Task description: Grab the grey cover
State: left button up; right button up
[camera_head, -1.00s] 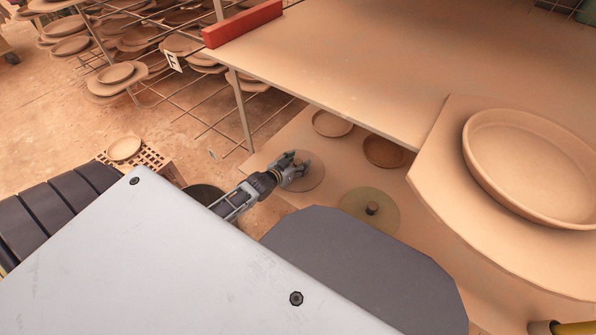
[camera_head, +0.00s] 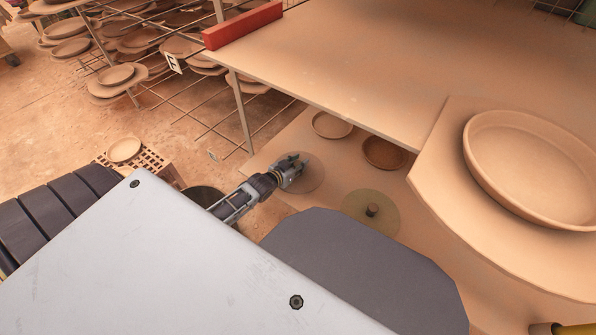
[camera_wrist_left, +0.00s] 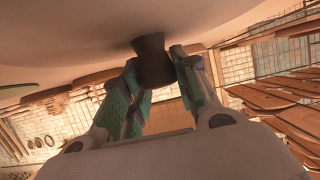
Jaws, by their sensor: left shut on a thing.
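A round, flat greyish-brown cover (camera_head: 314,178) lies on the low shelf in the head view, partly hidden by my left gripper (camera_head: 298,165). In the left wrist view, the left gripper (camera_wrist_left: 155,80) has its fingers on both sides of the cover's dark, flared knob (camera_wrist_left: 151,57) and is shut on it. The cover's pale underlying disc (camera_wrist_left: 85,35) fills the top of that view. A second round cover (camera_head: 385,220), olive-grey with a dark knob, lies to the right, clear of the gripper. My right gripper is not in view.
Two round dishes, one pale (camera_head: 332,124) and one reddish-brown (camera_head: 384,152), lie behind the covers. A tabletop (camera_head: 400,70) overhangs the low shelf. A large oval dish (camera_head: 530,165) stands at right. A wire rack (camera_head: 240,110) with plates is at back left.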

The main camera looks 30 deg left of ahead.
aim_at(298, 163)
pick_arm(q)
jog(key=shift+r, duration=0.15)
grip_shut()
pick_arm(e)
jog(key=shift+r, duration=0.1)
